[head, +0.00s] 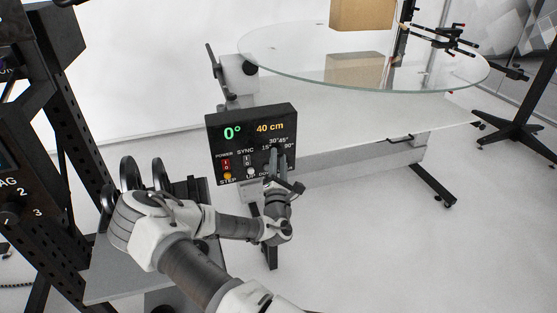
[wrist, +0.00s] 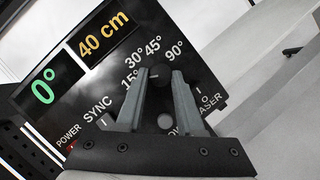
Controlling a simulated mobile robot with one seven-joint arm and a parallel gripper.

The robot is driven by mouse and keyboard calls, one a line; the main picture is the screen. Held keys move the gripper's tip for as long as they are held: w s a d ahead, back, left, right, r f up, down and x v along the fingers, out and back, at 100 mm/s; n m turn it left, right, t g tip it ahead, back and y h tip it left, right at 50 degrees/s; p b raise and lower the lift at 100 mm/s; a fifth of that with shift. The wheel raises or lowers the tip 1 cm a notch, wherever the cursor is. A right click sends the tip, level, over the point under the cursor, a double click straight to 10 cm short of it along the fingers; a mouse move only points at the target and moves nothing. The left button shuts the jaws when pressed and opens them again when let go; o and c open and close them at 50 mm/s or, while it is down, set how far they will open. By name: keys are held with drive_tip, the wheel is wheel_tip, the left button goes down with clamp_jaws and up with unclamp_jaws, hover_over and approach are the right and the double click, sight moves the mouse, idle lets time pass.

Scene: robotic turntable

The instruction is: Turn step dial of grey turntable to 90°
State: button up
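The control panel (head: 252,143) of the grey turntable is a black box reading 0° in green and 40 cm in yellow. Its step dial (wrist: 160,76) is a small dark knob below the printed 30° and 45°, with 15° to its left and 90° to its right. My gripper (wrist: 160,73) faces the panel, with one grey fingertip on each side of the dial. The gap is about as wide as the knob, and I cannot tell whether the fingers touch it. In the head view my gripper (head: 279,154) covers the dial.
Below the dial is a round light button (wrist: 165,121), close to the right finger. A black frame (head: 60,130) stands at the left.

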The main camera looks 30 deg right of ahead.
clamp_jaws()
